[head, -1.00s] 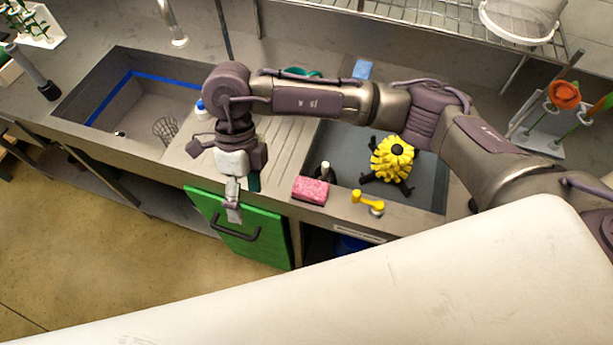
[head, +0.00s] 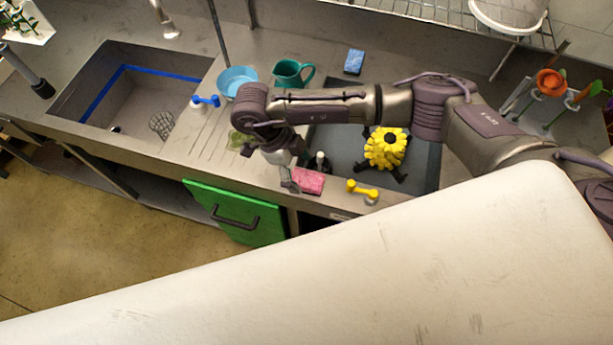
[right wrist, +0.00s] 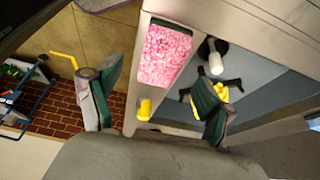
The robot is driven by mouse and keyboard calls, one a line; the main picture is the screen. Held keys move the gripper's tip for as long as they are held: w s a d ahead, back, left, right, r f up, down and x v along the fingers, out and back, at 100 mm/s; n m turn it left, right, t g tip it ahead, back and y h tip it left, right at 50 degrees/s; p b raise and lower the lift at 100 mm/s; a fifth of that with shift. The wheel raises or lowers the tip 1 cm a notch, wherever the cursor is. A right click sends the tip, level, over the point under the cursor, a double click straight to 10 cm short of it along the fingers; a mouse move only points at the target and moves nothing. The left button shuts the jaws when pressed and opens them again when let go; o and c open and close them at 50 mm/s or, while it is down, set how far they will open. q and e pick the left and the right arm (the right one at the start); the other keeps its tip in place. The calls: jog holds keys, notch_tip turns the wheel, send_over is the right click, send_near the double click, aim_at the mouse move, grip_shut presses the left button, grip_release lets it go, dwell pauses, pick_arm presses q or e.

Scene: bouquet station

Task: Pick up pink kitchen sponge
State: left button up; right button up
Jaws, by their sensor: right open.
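The pink kitchen sponge (head: 311,182) lies on the front edge of the counter, just left of the yellow tool. In the right wrist view the sponge (right wrist: 165,57) shows its pink face and a dark green side. My right gripper (head: 289,181) is close to the sponge's left end in the head view. In the right wrist view my right gripper (right wrist: 157,85) is open, with its two green-lined fingers wide apart. The sponge is beyond and between the fingertips, and nothing is held. I cannot tell whether a finger touches it. My left gripper is not in view.
A yellow tool (head: 362,190) and a small dark bottle with a white cap (head: 320,161) are close to the sponge.

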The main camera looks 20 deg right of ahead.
aim_at(306, 178)
jog(key=p+x, duration=0.1)
jog(key=x, duration=0.2)
jog(key=shift+s+d+f+p, duration=0.1)
jog(key=shift+d+f+p, duration=0.05)
jog(key=shift+d+p, duration=0.15)
jog(key=shift+f, duration=0.3)
jog(key=c, duration=1)
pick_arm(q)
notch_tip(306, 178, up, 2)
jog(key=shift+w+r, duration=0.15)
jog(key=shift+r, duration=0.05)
pick_arm(e)
jog(key=shift+r, duration=0.1)
